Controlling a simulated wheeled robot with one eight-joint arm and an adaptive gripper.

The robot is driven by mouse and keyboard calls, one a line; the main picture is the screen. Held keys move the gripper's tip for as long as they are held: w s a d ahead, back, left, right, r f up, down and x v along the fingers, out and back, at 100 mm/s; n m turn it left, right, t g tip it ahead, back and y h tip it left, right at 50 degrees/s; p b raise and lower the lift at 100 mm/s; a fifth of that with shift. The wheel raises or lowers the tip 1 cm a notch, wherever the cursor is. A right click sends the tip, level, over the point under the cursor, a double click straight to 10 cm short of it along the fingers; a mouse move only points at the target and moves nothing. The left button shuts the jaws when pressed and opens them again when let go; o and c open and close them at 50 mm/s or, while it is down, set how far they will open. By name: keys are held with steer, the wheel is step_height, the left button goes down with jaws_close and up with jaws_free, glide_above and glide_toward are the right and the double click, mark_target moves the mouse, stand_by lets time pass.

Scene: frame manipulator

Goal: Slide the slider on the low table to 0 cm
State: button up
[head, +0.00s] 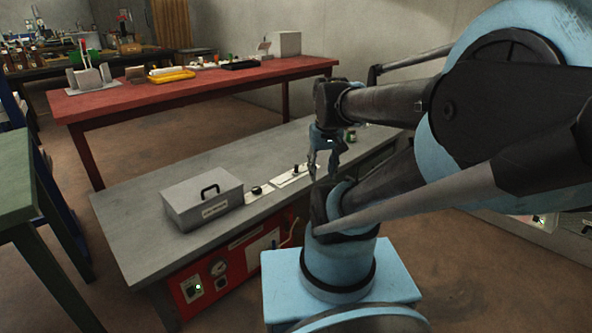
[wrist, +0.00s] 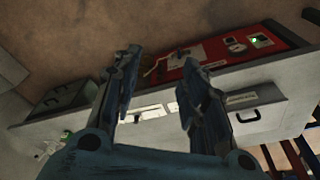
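The slider (head: 292,177) is a pale plate with a small dark knob (head: 296,168) on the grey low table (head: 150,215). The knob stands near the plate's far right end in the head view. Its scale is too small to read. My gripper (head: 324,168) points down over the table, just right of the slider, and seems apart from it. In the wrist view, my gripper's two fingers (wrist: 162,58) are spread wide with nothing between them. A pale plate (wrist: 150,112) shows beyond them, partly hidden by the right finger.
A grey lidded box (head: 203,202) with a black handle and a round dark knob (head: 257,190) stand left of the slider. A small green-topped item (head: 350,135) is behind my gripper. A red panel (head: 238,262) fronts the table. A red table (head: 190,88) stands behind.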

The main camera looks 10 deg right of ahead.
steer(key=w+r, duration=0.5)
steer(key=w, duration=0.8)
steer(key=g, duration=0.2)
glide_above(296, 172)
steer(key=w, duration=0.1)
step_height(296, 172, down, 18)
steer(key=f, duration=1.7)
steer(key=shift+d, duration=0.2)
steer(key=shift+r, duration=0.1)
jaws_close()
